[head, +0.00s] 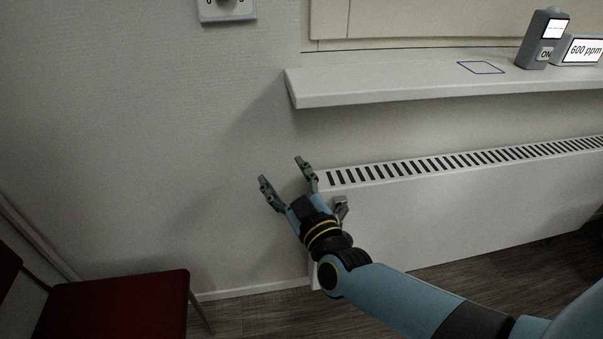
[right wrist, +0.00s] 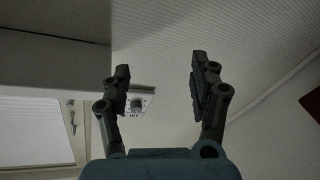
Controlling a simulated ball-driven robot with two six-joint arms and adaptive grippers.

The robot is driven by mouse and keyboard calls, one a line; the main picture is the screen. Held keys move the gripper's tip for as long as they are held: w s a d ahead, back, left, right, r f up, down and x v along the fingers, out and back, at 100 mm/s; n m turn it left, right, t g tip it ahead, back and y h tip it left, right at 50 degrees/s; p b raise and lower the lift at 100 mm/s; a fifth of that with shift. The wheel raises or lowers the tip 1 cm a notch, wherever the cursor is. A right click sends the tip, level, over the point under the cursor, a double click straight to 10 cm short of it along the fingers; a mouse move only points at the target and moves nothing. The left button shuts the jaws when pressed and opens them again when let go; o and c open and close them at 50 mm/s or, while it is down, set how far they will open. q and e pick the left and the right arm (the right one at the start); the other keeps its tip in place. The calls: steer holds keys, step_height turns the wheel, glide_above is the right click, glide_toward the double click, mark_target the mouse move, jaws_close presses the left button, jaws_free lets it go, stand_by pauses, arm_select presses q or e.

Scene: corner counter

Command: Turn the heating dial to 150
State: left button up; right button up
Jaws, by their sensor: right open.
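The heating dial (head: 226,6) is a grey knob on a light plate on the wall, cut off by the top edge of the head view. My right gripper (head: 283,170) is open and empty, in front of the wall left of the radiator, well below the dial. Its two fingers also frame the right wrist view (right wrist: 160,68). My left gripper is not in view.
A white shelf (head: 400,88) juts out at the right, above a white radiator (head: 450,210) with a slotted top. A grey bottle (head: 541,45) and a 600 ppm display (head: 583,50) stand on it. A red chair (head: 120,305) is at lower left. The wall below the dial is clear.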

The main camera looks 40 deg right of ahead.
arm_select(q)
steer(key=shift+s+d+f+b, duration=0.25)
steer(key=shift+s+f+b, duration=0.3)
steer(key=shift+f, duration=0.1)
arm_select(e)
steer(key=shift+g+y, duration=0.3)
steer(key=shift+s+d+f, duration=0.1)
steer(key=shift+s+f, duration=0.2)
steer(key=shift+f, duration=0.4)
steer(key=shift+s+f, duration=0.35)
steer(key=shift+f, duration=0.35)
steer(key=shift+s+d+f, duration=0.1)
steer(key=shift+s+f, duration=0.2)
steer(key=shift+f, duration=0.4)
steer(key=shift+a+n, duration=0.1)
steer(key=shift+n, duration=0.2)
